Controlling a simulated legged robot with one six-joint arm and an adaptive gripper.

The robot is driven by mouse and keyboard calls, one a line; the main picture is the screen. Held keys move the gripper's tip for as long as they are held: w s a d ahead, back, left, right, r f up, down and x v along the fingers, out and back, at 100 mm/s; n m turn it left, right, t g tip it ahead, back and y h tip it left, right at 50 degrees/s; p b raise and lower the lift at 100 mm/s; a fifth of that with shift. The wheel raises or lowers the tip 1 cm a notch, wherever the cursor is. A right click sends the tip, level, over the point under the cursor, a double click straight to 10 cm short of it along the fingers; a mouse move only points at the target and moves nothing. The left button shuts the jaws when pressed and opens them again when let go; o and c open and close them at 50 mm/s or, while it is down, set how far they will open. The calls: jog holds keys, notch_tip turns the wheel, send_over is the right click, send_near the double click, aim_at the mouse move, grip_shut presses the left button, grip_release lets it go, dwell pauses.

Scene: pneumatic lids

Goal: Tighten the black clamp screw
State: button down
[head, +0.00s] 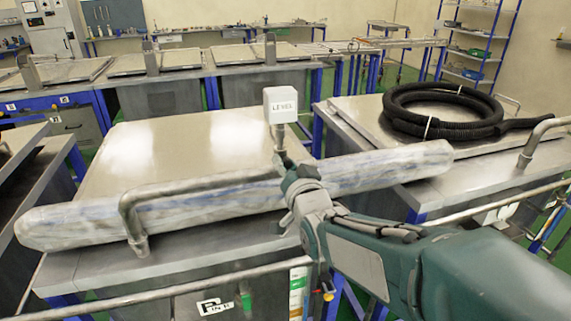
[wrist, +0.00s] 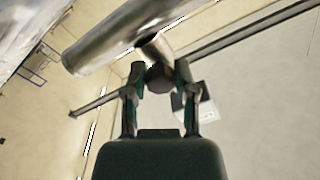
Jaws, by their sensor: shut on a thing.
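The black clamp screw (wrist: 160,78) shows in the wrist view as a dark round knob below a metal pipe. My gripper (wrist: 160,71) has one finger on each side of it and is shut on it. In the head view my gripper (head: 288,168) is at the steel bench's right side, by a post under a white box marked LEVEL (head: 281,104). The screw cannot be made out there, hidden by my gripper and arm. How far the screw is turned in cannot be told.
A long wrapped roll (head: 75,223) lies across the bench lid (head: 145,150), close to my gripper. A bent metal handle (head: 130,215) stands in front. A black hose coil (head: 395,110) lies on the right bench. More benches stand behind.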

jog(key=shift+c, duration=2)
grip_release()
jog(key=v, duration=0.7)
jog(key=shift+s+f, duration=0.15)
jog(key=s+d+f+g+h, duration=0.2)
jog(key=s+d+f+g, duration=0.1)
jog(key=s, duration=0.3)
jog(key=s+d+f+n+g+h, duration=0.1)
jog(key=s+d+f+g, duration=0.2)
jog(key=s+d+g, duration=0.2)
jog(key=s+d+f+n+g+h, duration=0.1)
jog(key=s+d+f+g+h, duration=0.1)
jog(key=s, duration=0.5)
jog(key=shift+s+d+f+g+h, duration=0.25)
jog(key=shift+d+f+g, duration=0.2)
jog(key=shift+d+g, duration=0.6)
